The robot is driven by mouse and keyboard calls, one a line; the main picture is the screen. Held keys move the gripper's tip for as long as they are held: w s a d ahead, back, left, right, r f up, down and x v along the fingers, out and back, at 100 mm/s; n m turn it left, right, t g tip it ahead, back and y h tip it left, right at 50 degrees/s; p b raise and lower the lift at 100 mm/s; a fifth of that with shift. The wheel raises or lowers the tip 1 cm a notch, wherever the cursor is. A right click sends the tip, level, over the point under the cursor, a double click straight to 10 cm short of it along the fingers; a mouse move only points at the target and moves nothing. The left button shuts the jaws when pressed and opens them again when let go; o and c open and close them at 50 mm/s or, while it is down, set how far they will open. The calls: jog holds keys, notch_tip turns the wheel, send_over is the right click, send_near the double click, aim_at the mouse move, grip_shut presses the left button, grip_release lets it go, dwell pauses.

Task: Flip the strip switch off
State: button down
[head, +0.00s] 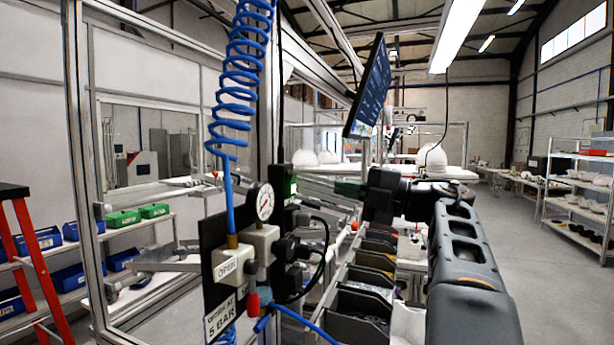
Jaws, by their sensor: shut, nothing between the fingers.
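A dark upright strip (290,215) is fixed on the frame post behind the pressure gauge. Near its top is a small green patch (290,185) that looks like the strip switch. It is too small to tell which way the rocker sits. My gripper (345,188) is to the right of it at about the same height in the picture. Its dark green fingers point left towards the strip, are shut and hold nothing. A gap shows between the fingertips and the strip. My dark wrist and grey arm reach in from the lower right.
A pressure gauge (263,201) on an air panel and a blue coiled hose (240,80) stand in front, left of the strip. Dark plugs and a black cable (322,260) hang below. Dark bins (360,305) lie beneath my gripper. A tilted monitor (370,88) is above.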

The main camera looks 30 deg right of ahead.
aim_at(296, 177)
jog(key=p+x, duration=0.2)
jog(key=x, duration=0.6)
jog(key=shift+w+r, duration=0.1)
dwell(0.3)
jog(key=shift+d, duration=0.15)
jog(key=s+d+r+b, duration=0.1)
jog(key=s+d, duration=0.8)
jog(key=s, duration=0.1)
jog(key=shift+s+r, duration=0.15)
jog(key=shift+r, duration=0.2)
